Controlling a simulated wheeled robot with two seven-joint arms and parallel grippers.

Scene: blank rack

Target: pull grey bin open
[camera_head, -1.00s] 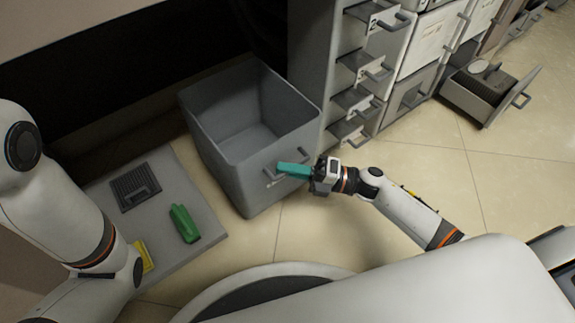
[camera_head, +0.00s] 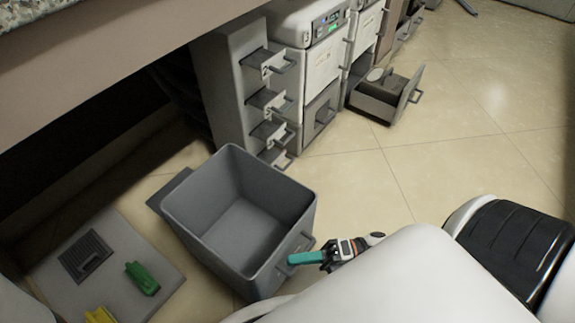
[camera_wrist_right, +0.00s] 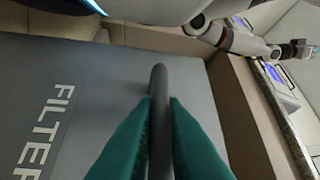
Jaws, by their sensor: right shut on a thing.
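The grey bin (camera_head: 185,240) is an open-topped, empty box standing out from under the counter in the head view, with floor showing between it and the drawer column. Its front has a bar handle (camera_wrist_right: 158,85); in the right wrist view the front panel (camera_wrist_right: 100,90) carries the word FILTER. My right gripper (camera_head: 291,260), with teal fingers, is shut on this handle, one finger on each side of the bar. My left gripper (camera_wrist_right: 299,49) seems to show small and far off in the right wrist view, too small to read; the head view does not show it.
A grey panel (camera_head: 125,245) with a dark grille (camera_head: 85,255), a green object (camera_head: 142,278) and a yellow object (camera_head: 101,315) lies left of the bin. A column of small drawers (camera_head: 225,90) stands behind. An open drawer (camera_head: 385,100) juts out farther right.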

